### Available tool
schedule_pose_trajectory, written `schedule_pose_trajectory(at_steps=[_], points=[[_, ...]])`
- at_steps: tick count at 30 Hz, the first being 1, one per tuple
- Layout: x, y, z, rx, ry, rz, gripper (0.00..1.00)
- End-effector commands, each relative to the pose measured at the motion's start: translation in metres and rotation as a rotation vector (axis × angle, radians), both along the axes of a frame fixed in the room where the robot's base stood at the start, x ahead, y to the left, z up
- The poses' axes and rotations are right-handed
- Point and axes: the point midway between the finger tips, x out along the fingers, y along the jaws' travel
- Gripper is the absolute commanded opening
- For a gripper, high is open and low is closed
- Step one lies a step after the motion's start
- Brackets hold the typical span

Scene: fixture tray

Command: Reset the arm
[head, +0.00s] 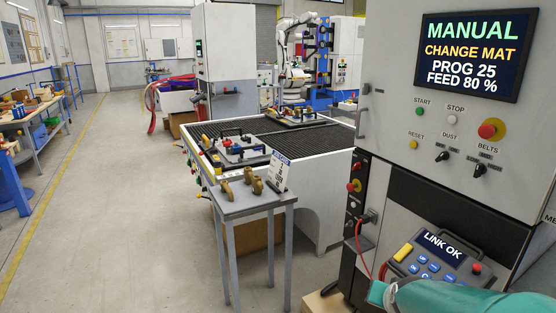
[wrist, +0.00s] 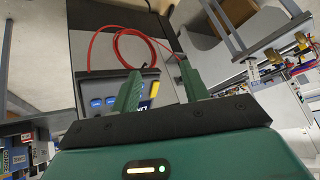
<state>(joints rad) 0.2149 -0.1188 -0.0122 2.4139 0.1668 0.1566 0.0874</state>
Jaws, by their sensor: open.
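My gripper (wrist: 159,68) is open, its two green fingers spread in the wrist view with nothing held between them. Beyond the fingers is a grey control pendant (wrist: 112,90) with blue buttons, a yellow button and a coiled red cable (wrist: 112,40). The left finger hides part of the pendant. In the head view the pendant (head: 428,262) stands at the lower right, its screen reading LINK OK, with a red knob. My teal arm part crosses in front of its lower edge; the fingers are not clear there.
A tall control cabinet (head: 400,130) stands at right, its screen reading MANUAL, CHANGE MAT. A dark-topped machine bed (head: 335,142) bears fixture trays. A small grey stand (head: 245,207) holds brass-coloured pieces and a sign (head: 279,172). The floor at left (head: 110,210) is clear.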

Motion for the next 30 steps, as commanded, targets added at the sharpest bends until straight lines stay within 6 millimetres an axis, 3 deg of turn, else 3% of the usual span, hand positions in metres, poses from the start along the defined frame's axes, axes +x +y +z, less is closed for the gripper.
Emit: schedule_pose_trajectory(at_steps=[3,9,15,18,21,28,30], points=[[-0.026,0.031,0.033,-0.016,0.03,0.102,0.45],[-0.082,0.069,0.071,-0.059,0.102,0.253,0.45],[-0.143,0.091,0.096,-0.115,0.172,0.373,0.45],[-0.162,0.095,0.101,-0.132,0.197,0.405,0.45],[-0.172,0.096,0.103,-0.141,0.212,0.42,0.45],[-0.174,0.096,0.103,-0.142,0.216,0.423,0.45],[-0.173,0.096,0.103,-0.142,0.215,0.422,0.36]])
